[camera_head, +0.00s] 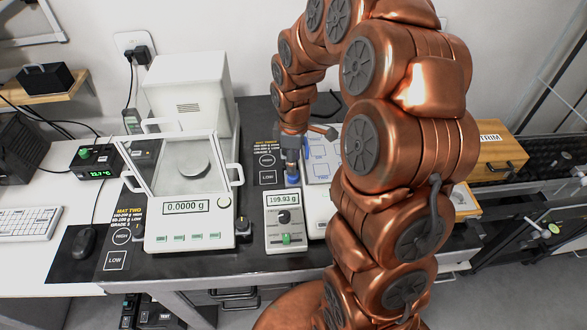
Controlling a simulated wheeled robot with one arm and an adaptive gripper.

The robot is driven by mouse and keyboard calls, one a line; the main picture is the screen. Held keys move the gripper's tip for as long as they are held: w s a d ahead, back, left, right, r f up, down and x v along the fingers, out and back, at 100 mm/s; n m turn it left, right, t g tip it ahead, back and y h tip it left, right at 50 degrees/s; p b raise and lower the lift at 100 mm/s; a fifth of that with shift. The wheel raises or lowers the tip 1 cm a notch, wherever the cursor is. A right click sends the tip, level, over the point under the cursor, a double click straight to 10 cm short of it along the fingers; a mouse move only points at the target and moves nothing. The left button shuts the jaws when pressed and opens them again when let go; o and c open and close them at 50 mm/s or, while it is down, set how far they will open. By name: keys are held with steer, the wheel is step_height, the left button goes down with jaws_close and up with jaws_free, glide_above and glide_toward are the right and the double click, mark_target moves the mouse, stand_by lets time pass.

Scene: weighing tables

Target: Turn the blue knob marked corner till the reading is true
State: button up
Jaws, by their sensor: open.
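The blue knob (292,180) shows just under the tip of my gripper (291,168), behind a small white unit (284,238). My gripper points down at it and is open. I cannot tell whether the fingers touch the knob or only stand around it. Any marking on the knob is too small to read. The unit's display (283,199) reads 199.93 g. Below the display are a black dial (284,216) and a green knob (286,239).
A glass-sided balance (187,228) stands to the left, its display reading 0.0000 g. A white scale (318,206) stands close on the right, partly hidden by my arm. HIGH and LOW cards (267,177) lie on the dark table. A wooden box (497,160) is at right.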

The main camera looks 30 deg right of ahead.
step_height(320, 180, up, 7)
steer(key=shift+f, duration=0.15)
steer(key=shift+s, duration=0.1)
stand_by(0.3)
